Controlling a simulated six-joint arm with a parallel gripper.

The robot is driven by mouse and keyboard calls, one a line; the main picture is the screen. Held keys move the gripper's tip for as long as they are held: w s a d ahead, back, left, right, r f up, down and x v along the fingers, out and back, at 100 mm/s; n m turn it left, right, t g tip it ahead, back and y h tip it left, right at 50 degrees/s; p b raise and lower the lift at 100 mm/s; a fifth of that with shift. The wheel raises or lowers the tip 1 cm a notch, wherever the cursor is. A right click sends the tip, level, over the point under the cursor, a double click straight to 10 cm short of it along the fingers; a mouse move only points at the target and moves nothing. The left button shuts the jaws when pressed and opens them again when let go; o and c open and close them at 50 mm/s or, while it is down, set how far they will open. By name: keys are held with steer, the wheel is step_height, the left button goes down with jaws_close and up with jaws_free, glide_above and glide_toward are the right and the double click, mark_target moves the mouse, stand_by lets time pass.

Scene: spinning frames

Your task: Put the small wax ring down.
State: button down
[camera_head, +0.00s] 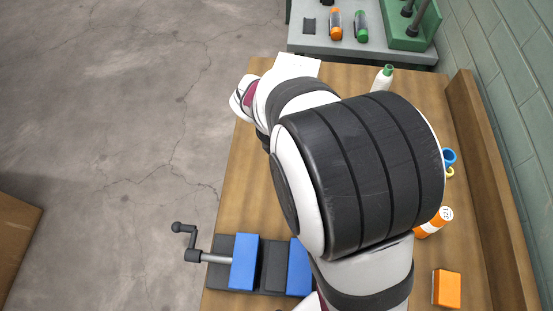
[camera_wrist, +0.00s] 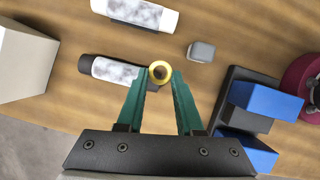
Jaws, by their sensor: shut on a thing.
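A small yellow ring (camera_wrist: 152,74), which looks like the wax ring, is between the green fingertips of my gripper (camera_wrist: 161,76) in the wrist view. My gripper is shut on it, with the ring's round opening facing the camera. Wooden tabletop lies beyond it; how high the ring is above the wood is hard to tell. In the head view my arm hides the gripper and the held ring.
A dark-capped bottle (camera_wrist: 112,70) lies just left of the fingertips. A white bottle (camera_wrist: 138,12) and a grey block (camera_wrist: 201,51) lie beyond. The blue-jawed vise (camera_head: 244,262) stands at the front left. An orange box (camera_head: 446,289) sits at the right. Bare wood (camera_head: 245,190) shows at the left edge.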

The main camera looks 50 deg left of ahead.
steer(key=w+a+r+n+g+y, duration=0.1)
steer(key=w+a+r+n+y, duration=0.4)
steer(key=w+n, duration=0.55)
steer(key=w+a+r+n+g+y, duration=0.1)
steer(key=w+a+r+n, duration=0.3)
steer(key=w+r+n, duration=0.6)
steer(key=m, duration=0.2)
glide_toward(305, 67)
steer(key=shift+s+f+t, duration=0.4)
steer(key=shift+s+f, duration=0.25)
steer(key=shift+f, duration=0.1)
steer(key=shift+s+a+f, duration=0.1)
steer(key=shift+f, duration=1)
steer(key=shift+s+a+f, duration=0.1)
steer(key=shift+f, duration=0.95)
steer(key=shift+f, duration=0.1)
